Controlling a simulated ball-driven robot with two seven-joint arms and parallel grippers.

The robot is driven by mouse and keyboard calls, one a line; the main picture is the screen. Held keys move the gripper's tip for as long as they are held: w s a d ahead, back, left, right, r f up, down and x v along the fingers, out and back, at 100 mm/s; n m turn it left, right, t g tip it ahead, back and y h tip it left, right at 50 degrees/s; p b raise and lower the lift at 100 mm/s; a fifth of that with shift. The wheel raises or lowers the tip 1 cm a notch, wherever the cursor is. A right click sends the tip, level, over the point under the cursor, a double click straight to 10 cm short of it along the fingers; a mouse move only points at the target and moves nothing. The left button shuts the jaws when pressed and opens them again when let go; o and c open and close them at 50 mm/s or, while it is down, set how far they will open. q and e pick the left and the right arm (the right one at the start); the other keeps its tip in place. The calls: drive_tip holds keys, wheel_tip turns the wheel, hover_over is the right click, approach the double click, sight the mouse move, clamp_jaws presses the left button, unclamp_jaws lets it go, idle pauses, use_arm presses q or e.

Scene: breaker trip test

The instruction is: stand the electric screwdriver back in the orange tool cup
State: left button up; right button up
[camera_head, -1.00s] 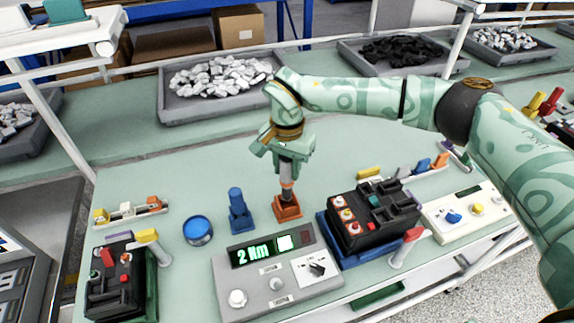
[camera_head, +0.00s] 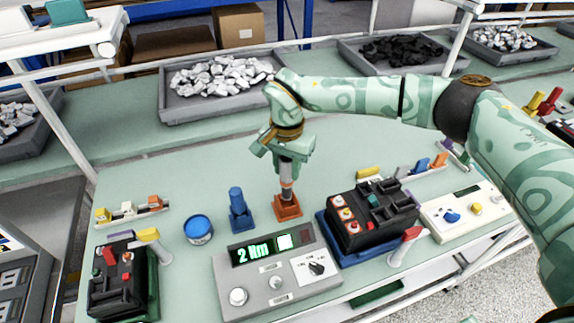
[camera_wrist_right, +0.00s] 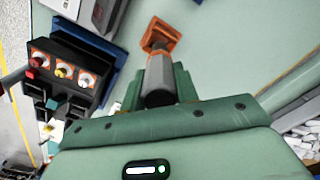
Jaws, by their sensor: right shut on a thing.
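The electric screwdriver (camera_head: 287,172) is a grey tool with an orange band near its lower end. My right gripper (camera_head: 286,150) is shut on its upper body from above and holds it upright. The orange tool cup (camera_head: 287,208) stands on the table directly below, and the screwdriver's lower end meets its opening; how deep the tip sits is hidden. In the right wrist view the grey screwdriver body (camera_wrist_right: 160,80) lies between the green fingers, with the orange cup (camera_wrist_right: 160,35) at its far end. My left gripper is not in view.
A blue holder (camera_head: 239,212) stands just left of the cup, with a blue tin (camera_head: 198,230) beyond it. The grey torque tester (camera_head: 275,272) reads "2 Nm" in front. A black breaker fixture (camera_head: 370,222) stands right. The table behind the cup is clear.

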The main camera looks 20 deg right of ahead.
sight(287, 182)
idle(0.4)
drive_tip(key=shift+f+b, duration=1.2)
drive_tip(key=shift+f, duration=1.55)
drive_tip(key=o, duration=1.1)
wheel_tip(287, 182, up, 16)
drive_tip(key=shift+r+p, duration=0.2)
drive_tip(key=shift+p, duration=0.85)
drive_tip(key=shift+f, duration=0.1)
